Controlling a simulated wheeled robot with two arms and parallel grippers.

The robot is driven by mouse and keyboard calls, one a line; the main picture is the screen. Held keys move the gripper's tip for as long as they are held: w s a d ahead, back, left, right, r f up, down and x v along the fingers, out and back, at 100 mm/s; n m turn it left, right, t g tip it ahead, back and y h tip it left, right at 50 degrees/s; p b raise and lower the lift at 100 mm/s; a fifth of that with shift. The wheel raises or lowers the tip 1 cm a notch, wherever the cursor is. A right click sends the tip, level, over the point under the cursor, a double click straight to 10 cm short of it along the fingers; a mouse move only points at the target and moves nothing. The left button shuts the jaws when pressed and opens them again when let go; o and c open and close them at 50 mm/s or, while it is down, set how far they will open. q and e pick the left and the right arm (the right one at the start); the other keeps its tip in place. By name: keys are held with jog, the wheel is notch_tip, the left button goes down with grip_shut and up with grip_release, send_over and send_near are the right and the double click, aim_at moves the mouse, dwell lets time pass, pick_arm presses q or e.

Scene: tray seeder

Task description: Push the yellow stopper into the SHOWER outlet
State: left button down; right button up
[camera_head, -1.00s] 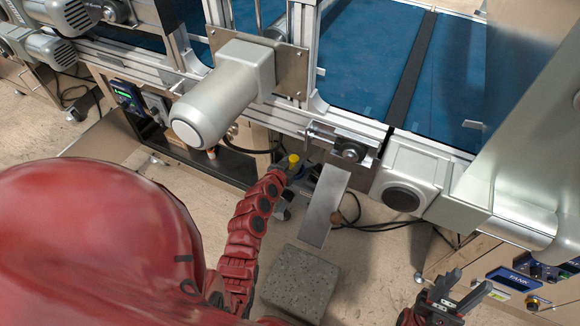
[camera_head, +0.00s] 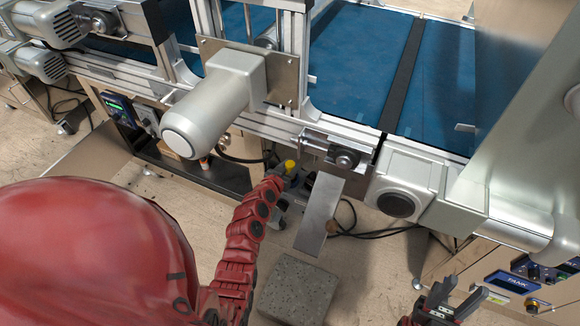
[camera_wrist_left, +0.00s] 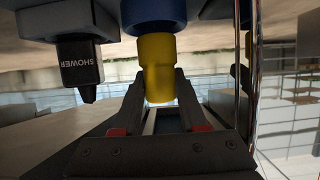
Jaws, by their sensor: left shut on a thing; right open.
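The yellow stopper (camera_wrist_left: 157,68) is between the fingers of my left gripper (camera_wrist_left: 160,98) in the left wrist view. Its upper end in that picture meets a round blue part (camera_wrist_left: 154,14); I cannot tell whether it is seated in it. A black nozzle marked SHOWER (camera_wrist_left: 81,66), its lettering upside down, is to the left, apart from the stopper. In the head view the yellow stopper (camera_head: 290,166) shows at the end of my left arm, beneath the conveyor frame; the fingers there are hard to make out. My right gripper (camera_head: 455,296) is open and empty at the lower right.
A grey motor (camera_head: 210,105) juts out from the conveyor frame above and left of my left gripper. A slanted metal plate (camera_head: 318,213) and black cables are just right of it. A grey speckled block (camera_head: 300,287) is on the floor. A TANK panel (camera_head: 512,282) is at the right.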

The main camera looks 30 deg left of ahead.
pick_arm(q)
jog(key=shift+f+b, duration=1.5)
jog(key=shift+b, duration=0.2)
dwell(1.1)
jog(key=shift+c, duration=1.8)
grip_release()
jog(key=shift+s, duration=0.1)
jog(key=p+v, duration=0.2)
jog(key=v, duration=1.5)
jog(key=shift+p, duration=0.35)
jog(key=shift+s+r, duration=0.1)
